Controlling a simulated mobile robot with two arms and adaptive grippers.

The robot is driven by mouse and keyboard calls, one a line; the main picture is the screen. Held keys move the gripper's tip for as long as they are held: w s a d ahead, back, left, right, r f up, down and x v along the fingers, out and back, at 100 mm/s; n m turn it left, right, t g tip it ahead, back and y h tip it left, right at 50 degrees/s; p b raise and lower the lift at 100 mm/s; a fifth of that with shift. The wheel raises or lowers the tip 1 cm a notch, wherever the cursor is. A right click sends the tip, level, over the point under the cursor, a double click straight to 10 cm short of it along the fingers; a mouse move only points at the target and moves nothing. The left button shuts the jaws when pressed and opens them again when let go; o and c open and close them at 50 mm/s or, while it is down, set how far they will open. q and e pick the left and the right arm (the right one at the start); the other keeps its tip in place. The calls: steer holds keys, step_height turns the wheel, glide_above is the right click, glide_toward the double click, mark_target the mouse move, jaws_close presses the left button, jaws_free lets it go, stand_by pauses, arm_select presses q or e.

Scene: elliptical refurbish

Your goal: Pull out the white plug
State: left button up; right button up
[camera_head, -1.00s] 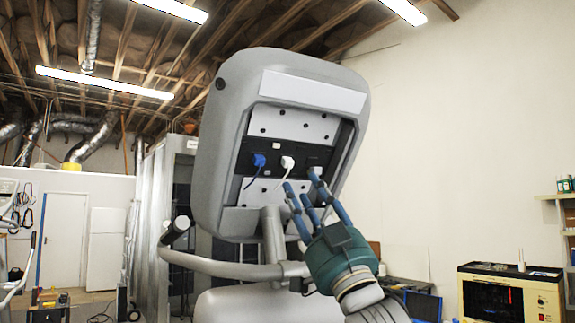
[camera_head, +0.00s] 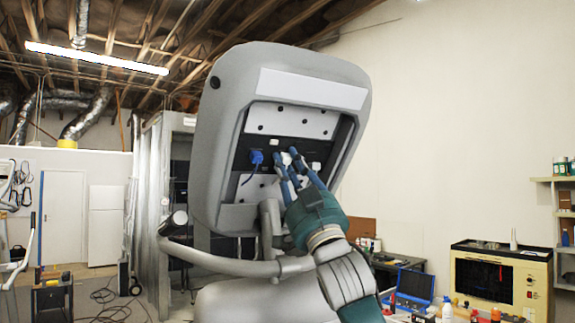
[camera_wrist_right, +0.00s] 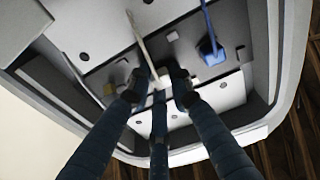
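The white plug (camera_head: 285,158) sits in the dark socket strip on the back of the tilted grey console (camera_head: 222,130). In the right wrist view the plug (camera_wrist_right: 161,79) shows between my fingertips, with its pale cable (camera_wrist_right: 141,42) running up. My right gripper (camera_head: 287,157) reaches up from below, its blue fingers around the plug; it also shows in the wrist view (camera_wrist_right: 157,88). The fingers look apart, with gaps beside the plug; contact is not clear. The fingers partly hide the plug in the head view. My left gripper is not in view.
A blue plug (camera_head: 256,158) with a blue cable is close on the left in the head view; it shows on the right in the wrist view (camera_wrist_right: 211,53). A grey curved handle bar (camera_head: 235,268) runs below the console. A yellowish machine (camera_head: 500,278) stands at the right.

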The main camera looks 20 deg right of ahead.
steer(key=shift+f, duration=0.1)
jaws_close()
steer(key=shift+a, duration=0.1)
steer(key=shift+b+v, duration=0.95)
steer(key=shift+w+f, duration=0.1)
steer(key=shift+w, duration=0.1)
steer(key=o, duration=0.7)
jaws_free()
steer(key=shift+s, duration=0.15)
